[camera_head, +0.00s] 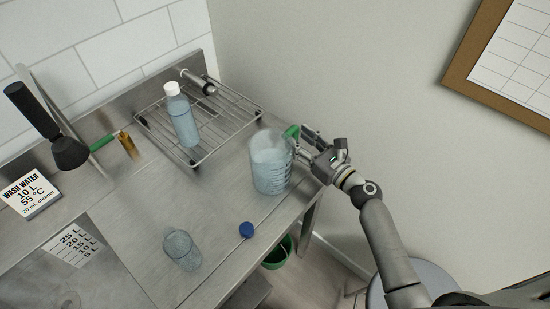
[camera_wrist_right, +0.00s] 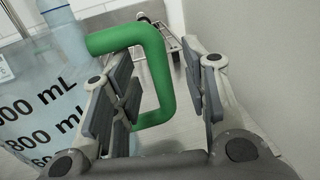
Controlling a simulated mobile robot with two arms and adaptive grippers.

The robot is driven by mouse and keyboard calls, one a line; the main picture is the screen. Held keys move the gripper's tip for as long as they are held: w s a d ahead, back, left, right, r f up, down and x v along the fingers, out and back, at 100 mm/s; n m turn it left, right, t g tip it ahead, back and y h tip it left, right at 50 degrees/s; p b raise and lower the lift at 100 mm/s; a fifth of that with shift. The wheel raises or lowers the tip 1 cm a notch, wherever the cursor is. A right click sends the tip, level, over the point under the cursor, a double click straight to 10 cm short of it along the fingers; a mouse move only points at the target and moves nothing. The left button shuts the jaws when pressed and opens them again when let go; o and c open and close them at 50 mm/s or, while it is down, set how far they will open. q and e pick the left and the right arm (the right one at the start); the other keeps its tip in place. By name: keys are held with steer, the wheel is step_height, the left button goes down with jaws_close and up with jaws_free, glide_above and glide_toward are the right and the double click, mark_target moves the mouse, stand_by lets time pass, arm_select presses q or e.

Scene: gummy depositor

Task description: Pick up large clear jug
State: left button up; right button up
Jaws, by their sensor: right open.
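The large clear jug (camera_head: 270,165) stands upright near the right edge of the metal counter, with measurement marks on its side. Its green handle (camera_head: 292,132) points towards my right gripper (camera_head: 312,150). In the right wrist view the green handle (camera_wrist_right: 150,70) reaches in between the open fingers of my right gripper (camera_wrist_right: 165,105). The jug's wall with black mL marks (camera_wrist_right: 40,110) is at the left there. I cannot tell whether any finger touches the handle. My left gripper is not in view.
A wire rack (camera_head: 225,115) behind the jug holds a white-capped bottle (camera_head: 182,118). A small clear bottle (camera_head: 182,250) and a blue cap (camera_head: 246,230) are on the counter in front. A wash water sign (camera_head: 32,195) stands at the left. A wall (camera_head: 350,70) rises at the right.

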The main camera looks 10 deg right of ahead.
steer(key=shift+w+a+r, duration=0.1)
steer(key=shift+w+a, duration=0.25)
steer(key=shift+w, duration=0.25)
steer(key=shift+w+a, duration=0.15)
steer(key=shift+w, duration=0.2)
steer(key=shift+w+a, duration=0.1)
steer(key=shift+w, duration=0.05)
steer(key=shift+f, duration=0.2)
steer(key=shift+r, duration=0.1)
steer(key=c, duration=0.4)
jaws_close()
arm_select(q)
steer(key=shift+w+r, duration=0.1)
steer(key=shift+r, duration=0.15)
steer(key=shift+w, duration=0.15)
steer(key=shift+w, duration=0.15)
arm_select(e)
steer(key=shift+r, duration=0.1)
